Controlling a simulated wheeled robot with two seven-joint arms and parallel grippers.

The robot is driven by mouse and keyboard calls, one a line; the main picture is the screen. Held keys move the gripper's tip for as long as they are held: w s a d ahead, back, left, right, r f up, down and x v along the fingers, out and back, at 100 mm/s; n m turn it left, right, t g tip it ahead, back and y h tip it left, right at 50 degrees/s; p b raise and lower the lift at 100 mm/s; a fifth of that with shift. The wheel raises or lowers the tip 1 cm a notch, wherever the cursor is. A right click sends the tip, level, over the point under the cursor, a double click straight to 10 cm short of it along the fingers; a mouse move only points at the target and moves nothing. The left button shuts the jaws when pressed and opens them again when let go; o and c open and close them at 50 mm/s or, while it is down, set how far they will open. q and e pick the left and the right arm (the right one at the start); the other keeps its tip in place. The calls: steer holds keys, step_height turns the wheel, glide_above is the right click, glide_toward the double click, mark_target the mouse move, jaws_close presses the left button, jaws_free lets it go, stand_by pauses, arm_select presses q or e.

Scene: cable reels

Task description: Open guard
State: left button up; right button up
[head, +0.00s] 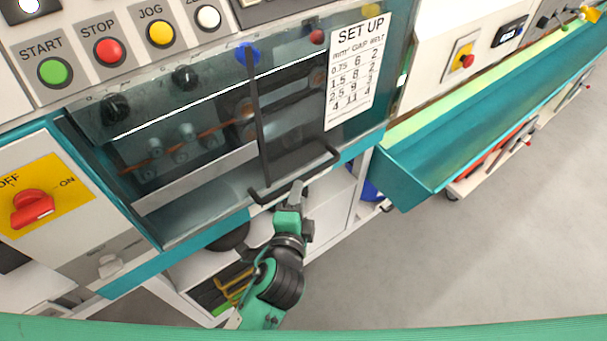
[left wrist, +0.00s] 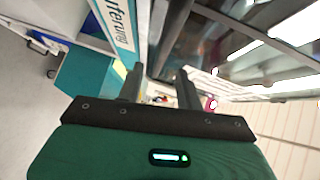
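The guard (head: 215,120) is a clear panel over the machine's rollers, with a black handle (head: 318,162) along its lower edge. The guard looks closed. My left gripper (head: 297,188) is at the handle's bar, just below and in front of it. In the left wrist view its two dark fingers (left wrist: 160,88) stand apart, and the handle's dark bar (left wrist: 174,32) runs down toward the gap between them. I cannot tell whether the bar touches a finger. My right gripper is in neither view.
Start, stop and jog buttons (head: 103,50) sit above the guard. A red rotary switch (head: 32,208) is at the left, and a set-up chart (head: 355,72) is on the right. A teal trough (head: 420,165) extends right. Grey floor (head: 450,270) is clear at lower right.

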mark_target(302, 177)
arm_select(q)
steer(key=x, duration=0.6)
steer(key=shift+w+p, duration=0.1)
steer(key=shift+p, duration=0.3)
jaws_close()
